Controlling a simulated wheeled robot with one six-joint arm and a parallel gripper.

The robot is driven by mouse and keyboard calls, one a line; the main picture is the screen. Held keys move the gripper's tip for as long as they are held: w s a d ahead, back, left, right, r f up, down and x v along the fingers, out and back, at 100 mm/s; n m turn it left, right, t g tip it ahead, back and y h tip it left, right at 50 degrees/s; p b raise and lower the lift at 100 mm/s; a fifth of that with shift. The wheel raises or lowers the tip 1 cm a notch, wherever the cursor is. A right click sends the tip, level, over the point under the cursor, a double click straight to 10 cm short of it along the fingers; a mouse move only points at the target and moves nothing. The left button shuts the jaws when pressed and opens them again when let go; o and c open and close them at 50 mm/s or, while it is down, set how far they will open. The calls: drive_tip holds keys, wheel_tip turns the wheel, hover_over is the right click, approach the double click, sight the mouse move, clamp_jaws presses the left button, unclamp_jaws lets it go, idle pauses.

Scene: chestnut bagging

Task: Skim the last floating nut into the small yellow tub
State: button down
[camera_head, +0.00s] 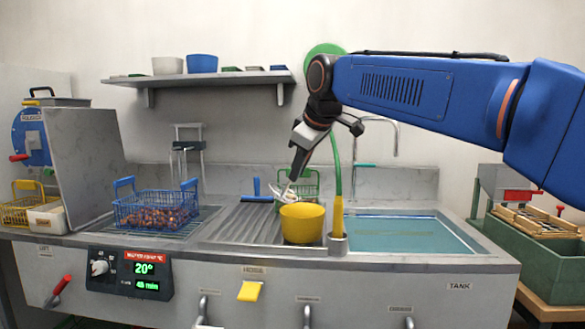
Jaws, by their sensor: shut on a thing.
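My gripper (294,172) points down just above and behind the tub. It is shut on a pale, thin, wiry thing (289,193), perhaps a skimmer, at the tub's back left rim. I cannot tell whether this touches the tub or holds a nut. The tub's inside is hidden. No floating nut can be made out on the blue-green water.
A blue wire basket (155,212) of brown nuts stands left. The drainboard (235,222) is mostly clear.

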drive_tip(key=d+f+m+t+y, duration=0.1)
drive_tip(key=d+f+m+y, duration=0.1)
drive_tip(key=d+f+y, duration=0.2)
drive_tip(key=shift+s+d+f+m+t+y, duration=0.15)
drive_tip(key=shift+d+m+t+y, duration=0.25)
drive_tip(key=shift+d+y, duration=1.55)
drive_tip(key=shift+d, duration=0.1)
drive_tip(key=shift+h, duration=0.25)
